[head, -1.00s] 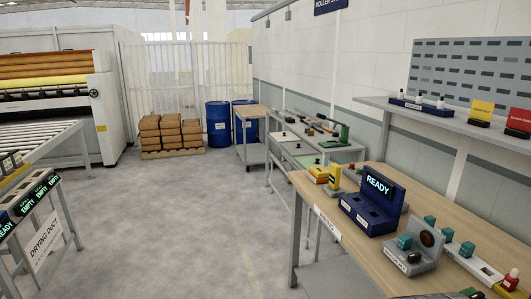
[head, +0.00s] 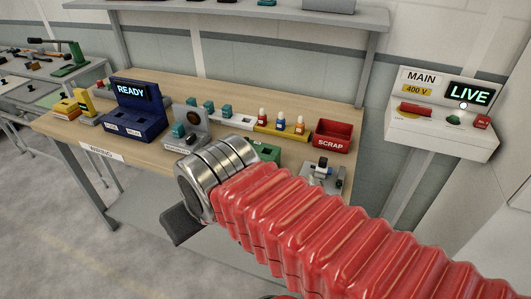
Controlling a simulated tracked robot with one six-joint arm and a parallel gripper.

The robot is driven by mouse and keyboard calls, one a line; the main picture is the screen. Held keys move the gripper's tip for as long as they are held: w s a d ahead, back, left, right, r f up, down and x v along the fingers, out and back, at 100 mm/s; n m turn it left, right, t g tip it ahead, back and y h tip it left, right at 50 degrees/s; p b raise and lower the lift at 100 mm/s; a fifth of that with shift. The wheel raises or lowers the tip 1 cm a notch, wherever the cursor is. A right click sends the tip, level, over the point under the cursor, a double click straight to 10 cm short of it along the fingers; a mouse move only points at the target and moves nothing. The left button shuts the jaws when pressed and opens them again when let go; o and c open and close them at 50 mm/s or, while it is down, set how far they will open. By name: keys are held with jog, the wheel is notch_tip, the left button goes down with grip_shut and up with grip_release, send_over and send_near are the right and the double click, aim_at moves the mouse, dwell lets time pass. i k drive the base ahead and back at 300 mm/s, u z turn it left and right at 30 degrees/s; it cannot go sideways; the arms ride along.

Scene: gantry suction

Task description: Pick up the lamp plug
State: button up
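I cannot tell which piece is the lamp plug. Candidates on the wooden bench (head: 95,128) are several teal plugs, one (head: 208,107) in a white strip holder (head: 238,121), and another teal piece (head: 178,130) on a grey stand. A yellow holder (head: 270,131) carries a red plug (head: 263,117), a blue plug (head: 281,121) and an orange plug (head: 299,126), each with a pale top. My gripper (head: 182,226) shows as a dark part below the metal collar of my red-sleeved arm, in front of the bench. Its fingertips and opening are hidden.
A blue READY unit (head: 138,118) and yellow pieces (head: 66,107) stand at the bench's left. A red SCRAP bin (head: 332,136) and a grey fixture (head: 322,172) are at the right. A shelf (head: 240,13) runs above.

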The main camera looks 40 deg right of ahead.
aim_at(280, 121)
jog(key=z, duration=1.1)
